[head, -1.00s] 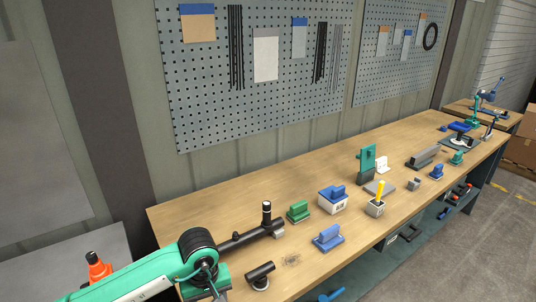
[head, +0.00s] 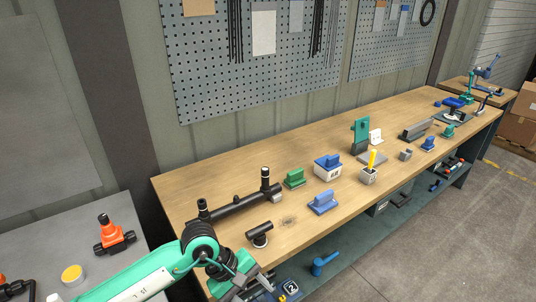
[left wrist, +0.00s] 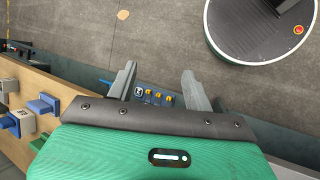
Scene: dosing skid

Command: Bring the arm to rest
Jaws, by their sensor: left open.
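My left arm, green with black joints, comes in from the lower left in the head view. Its gripper (head: 257,284) is beside the front edge of the workbench (head: 300,238), low in the picture. In the left wrist view the two grey fingers of my left gripper (left wrist: 160,88) stand wide apart with nothing between them. Beyond the fingers are the floor and a strip of blue numbered items (left wrist: 154,96). My right gripper is in neither view.
A black pipe assembly (head: 236,207) and a black tee (head: 259,234) lie on the bench near my arm. An orange valve (head: 112,236) stands on a grey table at the left. Grey floor (head: 440,235) is clear at the right.

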